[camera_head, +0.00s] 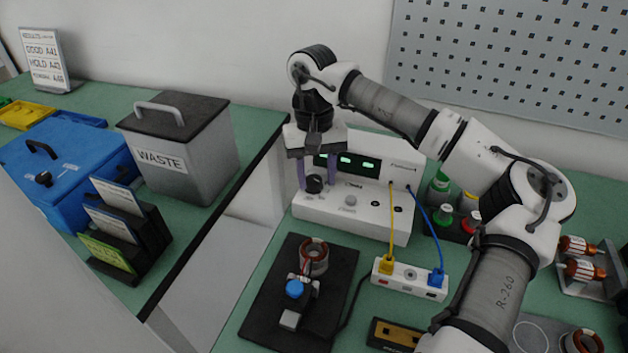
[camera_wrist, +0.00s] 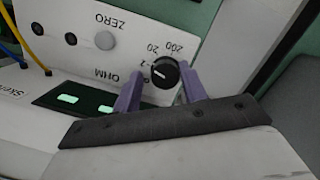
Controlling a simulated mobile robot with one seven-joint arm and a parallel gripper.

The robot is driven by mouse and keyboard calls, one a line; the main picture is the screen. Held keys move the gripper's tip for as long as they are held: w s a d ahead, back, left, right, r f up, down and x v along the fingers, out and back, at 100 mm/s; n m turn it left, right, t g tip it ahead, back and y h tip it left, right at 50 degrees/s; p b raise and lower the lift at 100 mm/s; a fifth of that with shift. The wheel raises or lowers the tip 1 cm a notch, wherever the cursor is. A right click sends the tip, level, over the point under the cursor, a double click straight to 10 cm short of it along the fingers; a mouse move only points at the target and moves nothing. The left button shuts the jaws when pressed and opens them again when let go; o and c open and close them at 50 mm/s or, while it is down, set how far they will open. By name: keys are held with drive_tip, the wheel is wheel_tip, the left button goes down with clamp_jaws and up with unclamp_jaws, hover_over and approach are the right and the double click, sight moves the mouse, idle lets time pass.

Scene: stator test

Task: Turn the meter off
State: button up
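The white meter (camera_head: 340,211) stands on the green bench, its display (camera_head: 358,164) lit green. Its black range knob (camera_head: 314,184) is on the lower left of the front. In the wrist view the knob (camera_wrist: 166,73) has a pale pointer line, labels 200, 20 and 2 around it, and OHM and ZERO nearby. My gripper (camera_head: 316,182) reaches down from above. Its purple fingers stand apart on either side of the knob, also in the wrist view (camera_wrist: 160,80). A gap shows at the left finger; the right finger looks very close. A finger hides part of the dial marks.
Yellow and blue leads run from the meter to a white terminal block (camera_head: 410,278). A black mat (camera_head: 262,300) in front holds a copper-wound stator (camera_head: 314,257) and a blue-topped clamp (camera_head: 295,289). Bottles (camera_head: 441,214) stand right of the meter. A waste bin (camera_head: 205,165) is at left.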

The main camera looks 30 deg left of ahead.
sight(314, 179)
drive_tip(key=shift+o, duration=0.4)
drive_tip(key=shift+a+r, duration=0.1)
wheel_tip(314, 179, up, 6)
drive_tip(key=p, duration=0.4)
drive_tip(key=shift+s+a, duration=0.1)
